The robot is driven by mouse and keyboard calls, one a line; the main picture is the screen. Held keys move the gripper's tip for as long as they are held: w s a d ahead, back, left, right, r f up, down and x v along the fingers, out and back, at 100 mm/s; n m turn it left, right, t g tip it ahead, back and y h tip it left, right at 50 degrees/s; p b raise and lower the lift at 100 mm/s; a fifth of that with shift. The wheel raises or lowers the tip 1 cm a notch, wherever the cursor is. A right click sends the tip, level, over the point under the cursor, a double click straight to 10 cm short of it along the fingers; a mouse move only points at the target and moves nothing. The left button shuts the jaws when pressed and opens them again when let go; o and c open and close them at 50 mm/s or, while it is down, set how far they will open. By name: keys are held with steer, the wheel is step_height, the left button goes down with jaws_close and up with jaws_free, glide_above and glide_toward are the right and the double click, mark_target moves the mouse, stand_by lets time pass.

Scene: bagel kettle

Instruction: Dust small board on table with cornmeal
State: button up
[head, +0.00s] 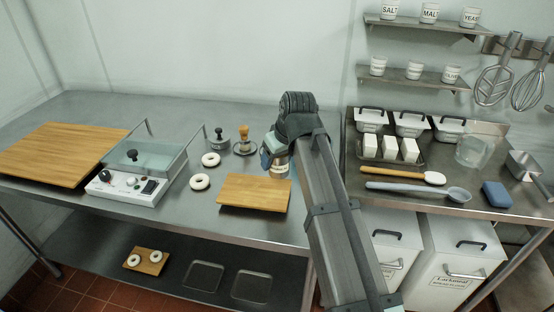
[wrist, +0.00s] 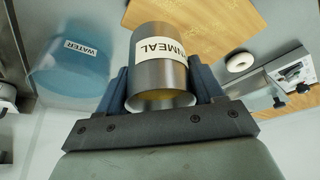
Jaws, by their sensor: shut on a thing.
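The small wooden board (head: 252,194) lies on the steel table, right of the middle. It also shows in the wrist view (wrist: 215,22). My gripper (head: 272,158) is shut on the metal cornmeal can (head: 279,169), at the board's back right corner. No cornmeal shows clearly on the visible part of the board.
Two white bagels (head: 200,182) lie left of the board. A kettle unit (head: 130,186) and a large board (head: 60,155) stand farther left. A stamp-like tool (head: 244,140) stands behind. A blue container labelled WATER (wrist: 65,72) is near the can in the wrist view.

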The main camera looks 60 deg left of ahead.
steer(key=s+a, duration=0.9)
steer(key=shift+s, duration=0.35)
stand_by(0.6)
steer(key=shift+r, duration=0.15)
step_height(320, 180, up, 11)
stand_by(1.2)
